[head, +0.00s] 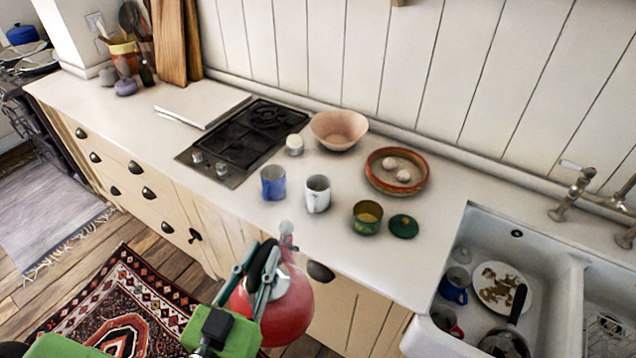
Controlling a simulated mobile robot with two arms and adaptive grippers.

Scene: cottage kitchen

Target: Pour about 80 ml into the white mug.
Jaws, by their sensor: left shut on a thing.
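The white mug (317,194) stands upright on the counter, right of a blue mug (273,183). Its inside is only partly visible, and I cannot tell whether it holds liquid. My left gripper (264,278) is shut on a red, round-bodied vessel (288,312) with a greyish top and a narrow upper end, perhaps a kettle. The vessel is in front of the counter's near edge, nearer to me than the white mug and apart from it. The gripper hides part of the vessel. My right gripper is not in view.
A green tin (367,217) and its lid (404,226) are right of the white mug. Behind are a red-rimmed dish (375,178), a pink bowl (339,128), a small white jar (294,145) and a black hob (245,140). A sink (572,262) is at right.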

